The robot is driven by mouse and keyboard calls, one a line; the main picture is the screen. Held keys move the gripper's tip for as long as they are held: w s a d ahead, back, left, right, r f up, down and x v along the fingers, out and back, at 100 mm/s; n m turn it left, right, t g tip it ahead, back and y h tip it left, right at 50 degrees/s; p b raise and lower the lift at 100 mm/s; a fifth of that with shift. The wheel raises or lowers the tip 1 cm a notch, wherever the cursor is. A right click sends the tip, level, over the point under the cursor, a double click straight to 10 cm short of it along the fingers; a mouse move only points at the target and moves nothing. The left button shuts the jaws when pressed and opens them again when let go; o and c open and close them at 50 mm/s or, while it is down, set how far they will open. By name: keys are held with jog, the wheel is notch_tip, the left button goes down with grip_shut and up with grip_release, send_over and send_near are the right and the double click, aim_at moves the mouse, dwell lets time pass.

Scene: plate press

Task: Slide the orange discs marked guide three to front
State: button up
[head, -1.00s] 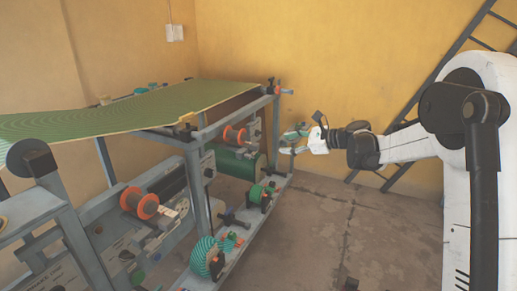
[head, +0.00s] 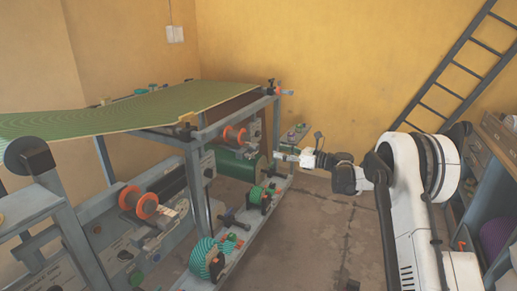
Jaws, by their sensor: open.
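Several orange discs sit on the press frame. One pair of orange discs (head: 147,206) is on the near lower side, with a spool between them. A smaller pair of orange discs (head: 229,134) is farther back beneath the green sheet. Another small orange part (head: 278,91) is at the far top corner. No guide marking is readable at this size. My gripper (head: 279,156) is open at the far right end of the press, below and to the right of the smaller pair. It appears apart from the discs; its fingertips are small and hard to make out.
The green sheet (head: 150,108) covers the press top. A dark green roller (head: 238,164) and a teal striped roll (head: 203,257) lie lower. A ladder (head: 456,66) leans on the wall; shelving (head: 492,150) is at right. The floor (head: 315,230) right of the press is clear.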

aim_at(258, 146)
jog(key=b+x, duration=0.1)
jog(key=x, duration=0.9)
jog(key=shift+a, duration=0.1)
grip_shut()
